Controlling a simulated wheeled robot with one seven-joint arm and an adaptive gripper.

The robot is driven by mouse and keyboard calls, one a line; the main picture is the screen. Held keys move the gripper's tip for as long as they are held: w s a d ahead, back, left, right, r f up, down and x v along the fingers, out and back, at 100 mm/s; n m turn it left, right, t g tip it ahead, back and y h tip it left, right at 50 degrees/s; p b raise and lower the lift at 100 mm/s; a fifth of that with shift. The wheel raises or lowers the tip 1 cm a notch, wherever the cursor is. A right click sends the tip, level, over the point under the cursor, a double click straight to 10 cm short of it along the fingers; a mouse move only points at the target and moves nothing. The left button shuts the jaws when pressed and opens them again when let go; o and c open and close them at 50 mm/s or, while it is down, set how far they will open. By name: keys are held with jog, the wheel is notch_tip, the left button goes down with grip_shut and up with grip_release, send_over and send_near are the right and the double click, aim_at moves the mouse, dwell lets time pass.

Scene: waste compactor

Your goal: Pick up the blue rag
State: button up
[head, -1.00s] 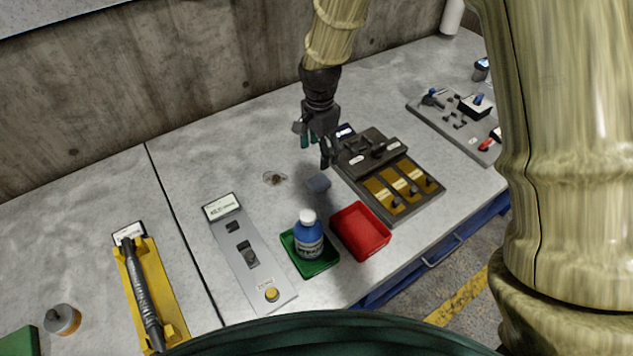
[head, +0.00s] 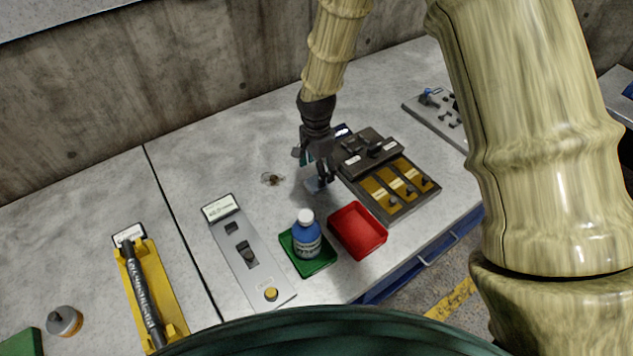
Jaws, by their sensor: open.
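The blue rag (head: 315,184) is a small grey-blue flat patch on the grey table, left of the black and yellow panel. My gripper (head: 317,180) is open and points down at the rag, with its fingers right over or around it. The fingers hide part of the rag. I cannot tell whether they touch it.
A blue bottle (head: 305,238) stands in a green tray (head: 325,261), beside a red tray (head: 379,232). The black and yellow panel (head: 417,187) is close on the gripper's right. A small brownish item (head: 272,180) lies to its left. A grey switch plate (head: 259,276) lies farther left.

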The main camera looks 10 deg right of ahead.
aim_at(316, 180)
jog(key=shift+s+f+p, duration=0.1)
jog(key=shift+f+p, duration=0.9)
jog(key=shift+f, duration=1.2)
jog(key=shift+c, duration=0.4)
jog(key=c, duration=1.1)
jog(key=shift+r, duration=0.1)
notch_tip(316, 180, up, 10)
jog(key=b, duration=0.3)
jog(key=shift+o, duration=1.3)
jog(key=shift+c, duration=0.4)
